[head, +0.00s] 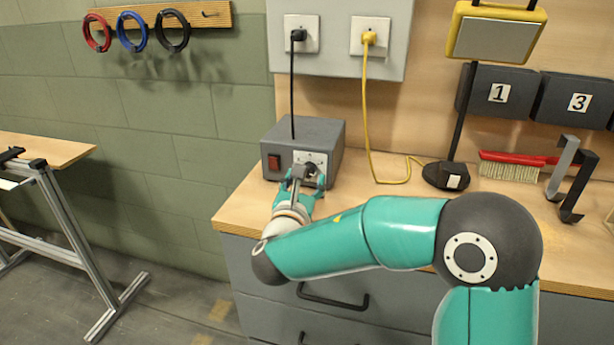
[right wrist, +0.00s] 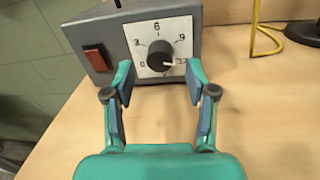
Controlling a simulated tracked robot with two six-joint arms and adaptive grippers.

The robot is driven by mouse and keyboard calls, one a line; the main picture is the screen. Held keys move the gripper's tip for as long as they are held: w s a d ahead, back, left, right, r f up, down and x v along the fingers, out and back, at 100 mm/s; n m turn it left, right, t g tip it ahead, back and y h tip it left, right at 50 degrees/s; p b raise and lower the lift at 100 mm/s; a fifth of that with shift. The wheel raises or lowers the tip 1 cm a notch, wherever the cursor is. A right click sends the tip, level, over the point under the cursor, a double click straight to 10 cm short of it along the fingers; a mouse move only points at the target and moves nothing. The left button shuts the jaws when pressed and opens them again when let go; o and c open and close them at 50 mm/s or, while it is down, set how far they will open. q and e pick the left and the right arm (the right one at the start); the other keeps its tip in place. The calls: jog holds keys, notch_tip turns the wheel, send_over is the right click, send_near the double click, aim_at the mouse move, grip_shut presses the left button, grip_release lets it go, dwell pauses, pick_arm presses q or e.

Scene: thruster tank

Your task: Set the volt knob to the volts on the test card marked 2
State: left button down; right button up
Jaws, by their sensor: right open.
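The grey power box (head: 302,135) stands on the wooden bench. Its white dial plate (right wrist: 140,36) shows the marks 0, 3, 6 and 9, with a partly covered mark at the lower right. The round black volt knob (right wrist: 158,52) sits on this plate, its white pointer turned to the right, towards that lower-right mark. My right gripper (right wrist: 160,80), also in the head view (head: 303,182), is open and empty in front of the knob, one finger on each side in the wrist picture. No test card marked 2 is in view. My left gripper is not in view.
A red switch (head: 274,162) is left of the dial. A black cord and a yellow cord (head: 366,110) hang from wall sockets. A lamp (head: 446,176), red brush (head: 512,160) and dark bins marked 1 (head: 480,105) and 3 (head: 560,115) are at the right.

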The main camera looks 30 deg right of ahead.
jog(key=shift+x, duration=1.05)
grip_shut()
jog(key=m+b, duration=0.1)
jog(key=b, duration=0.1)
jog(key=m+b, duration=0.1)
jog(key=b, duration=0.2)
jog(key=shift+f, duration=0.3)
jog(key=shift+r+m+b, duration=0.2)
jog(key=shift+m+b, duration=0.1)
jog(key=shift+m, duration=0.3)
grip_release()
